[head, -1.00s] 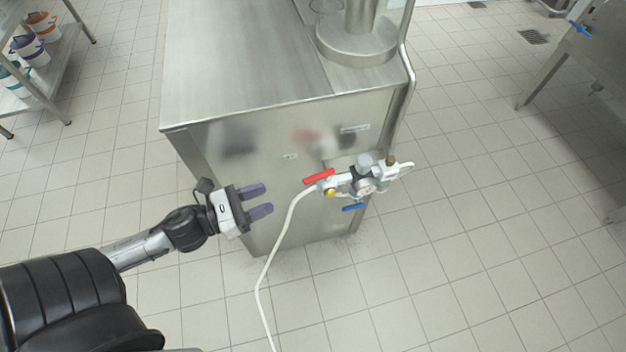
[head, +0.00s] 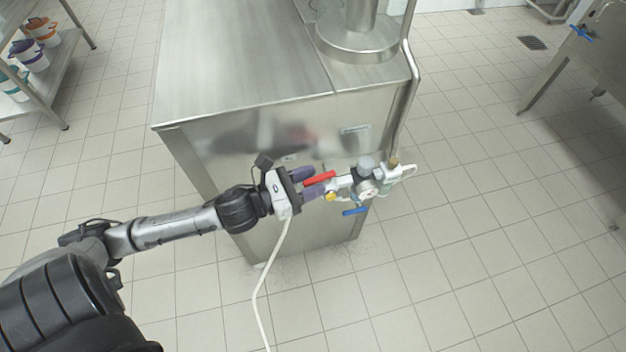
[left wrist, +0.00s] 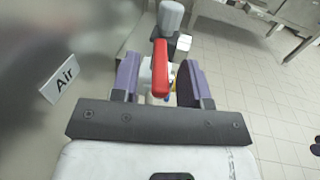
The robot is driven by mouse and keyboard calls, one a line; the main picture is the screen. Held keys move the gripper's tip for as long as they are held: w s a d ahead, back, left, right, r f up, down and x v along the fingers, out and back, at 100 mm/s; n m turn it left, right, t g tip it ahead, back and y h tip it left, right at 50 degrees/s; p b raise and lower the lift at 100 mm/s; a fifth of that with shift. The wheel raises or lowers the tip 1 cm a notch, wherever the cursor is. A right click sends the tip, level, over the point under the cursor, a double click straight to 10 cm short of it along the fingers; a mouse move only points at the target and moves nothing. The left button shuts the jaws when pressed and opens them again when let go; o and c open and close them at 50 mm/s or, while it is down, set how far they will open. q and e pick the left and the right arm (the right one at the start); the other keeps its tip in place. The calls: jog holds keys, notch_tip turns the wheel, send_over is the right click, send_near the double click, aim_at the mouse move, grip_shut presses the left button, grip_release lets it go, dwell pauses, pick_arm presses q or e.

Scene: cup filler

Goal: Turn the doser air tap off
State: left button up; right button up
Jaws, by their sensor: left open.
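The air tap's red lever handle (head: 320,179) sits on the white valve assembly (head: 343,182) on the side of the steel machine. My left gripper (head: 308,183) is open at the left end of the red lever. In the left wrist view the red lever (left wrist: 160,68) stands between the two purple fingers of my left gripper (left wrist: 160,84), with a gap on either side. A sign reading "Air" (left wrist: 60,80) is on the steel panel to the left. My right gripper is not in view.
A blue lever (head: 355,211) is below the valve assembly, with a gauge (head: 367,187) above it. The steel cabinet (head: 240,90) fills the middle. A shelf with tubs (head: 38,60) is at the far left.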

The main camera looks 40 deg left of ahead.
pick_arm(q)
jog(key=shift+w+d, duration=0.15)
jog(key=shift+w, duration=0.15)
grip_shut()
dwell(0.4)
